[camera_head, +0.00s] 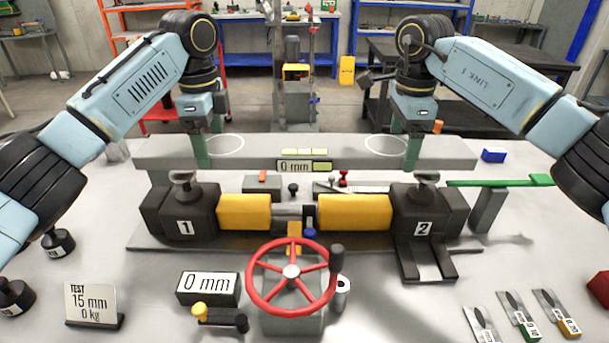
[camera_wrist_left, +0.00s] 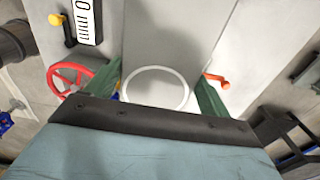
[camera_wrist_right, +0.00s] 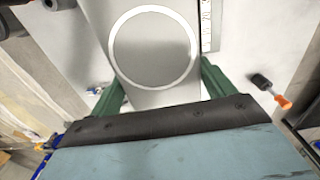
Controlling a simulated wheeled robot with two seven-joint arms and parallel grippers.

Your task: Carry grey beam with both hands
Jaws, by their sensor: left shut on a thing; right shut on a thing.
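The grey beam (camera_head: 265,146) lies level across the middle of the head view, with a white ring mark near each end and a "0 mm" label on its front. My left gripper (camera_head: 203,150) is shut across its left part, green fingers on the front and back sides. My right gripper (camera_head: 413,150) grips its right part the same way. The beam also shows between the fingers in the left wrist view (camera_wrist_left: 165,45) and right wrist view (camera_wrist_right: 155,95). Jack 1 (camera_head: 168,215) and jack 2 (camera_head: 425,210) stand below; I cannot tell whether the beam touches their round tops.
A red handwheel (camera_head: 292,272) stands in front of the yellow cylinders (camera_head: 245,212). A "0 mm" display block (camera_head: 207,288) and a test card (camera_head: 92,303) are front left. Several feeler tools (camera_head: 520,318) lie front right.

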